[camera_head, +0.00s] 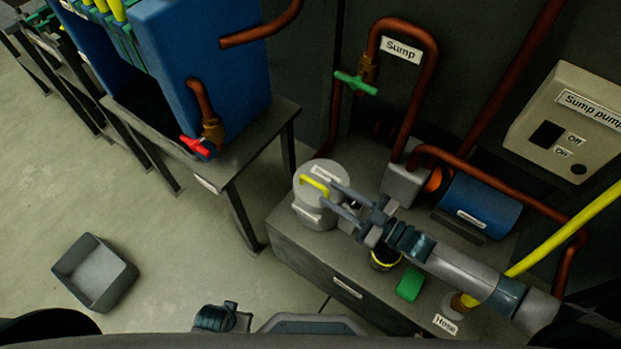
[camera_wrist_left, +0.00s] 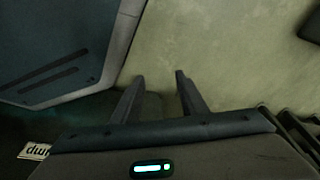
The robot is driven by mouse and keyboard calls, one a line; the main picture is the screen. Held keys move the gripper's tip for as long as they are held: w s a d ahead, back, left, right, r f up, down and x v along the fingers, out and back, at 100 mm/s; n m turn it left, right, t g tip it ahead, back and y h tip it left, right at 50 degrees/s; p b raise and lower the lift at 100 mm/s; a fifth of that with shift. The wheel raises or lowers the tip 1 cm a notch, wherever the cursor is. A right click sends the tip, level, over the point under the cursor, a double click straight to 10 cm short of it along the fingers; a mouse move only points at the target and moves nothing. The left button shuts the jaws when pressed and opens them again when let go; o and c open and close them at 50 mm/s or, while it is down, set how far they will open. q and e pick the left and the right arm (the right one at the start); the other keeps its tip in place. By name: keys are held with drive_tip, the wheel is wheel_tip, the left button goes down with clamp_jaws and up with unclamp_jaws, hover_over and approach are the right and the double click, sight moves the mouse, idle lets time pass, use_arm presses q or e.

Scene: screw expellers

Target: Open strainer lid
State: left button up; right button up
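The strainer is a grey round pot (camera_head: 318,217) on the low bench. Its grey lid (camera_head: 318,177) sits on top and has a yellow handle (camera_head: 314,186). My right gripper (camera_head: 328,195) reaches in from the right with its two fingers apart, its tips at the lid beside the yellow handle. I cannot tell whether the fingers touch the lid, and nothing shows between them. My left gripper (camera_wrist_left: 157,85) shows in the left wrist view with its fingers apart and empty above the floor.
The low bench (camera_head: 345,285) also carries a blue pump (camera_head: 480,205), a green block (camera_head: 410,284) and copper pipes. A sump valve with a green handle (camera_head: 356,83) is behind. A blue tank (camera_head: 205,60) stands left on a table. A grey bin (camera_head: 95,272) is on the open floor.

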sight(307, 179)
drive_tip(key=x, duration=0.6)
drive_tip(key=shift+w+a, duration=0.25)
drive_tip(key=shift+a, duration=0.05)
use_arm(q)
drive_tip(key=shift+s+a+f, duration=0.15)
drive_tip(key=shift+s+f, duration=0.25)
drive_tip(key=shift+f, duration=0.4)
use_arm(e)
drive_tip(key=shift+w+a, duration=0.3)
drive_tip(key=shift+a, duration=0.2)
use_arm(q)
drive_tip(key=shift+w, duration=0.1)
use_arm(e)
clamp_jaws()
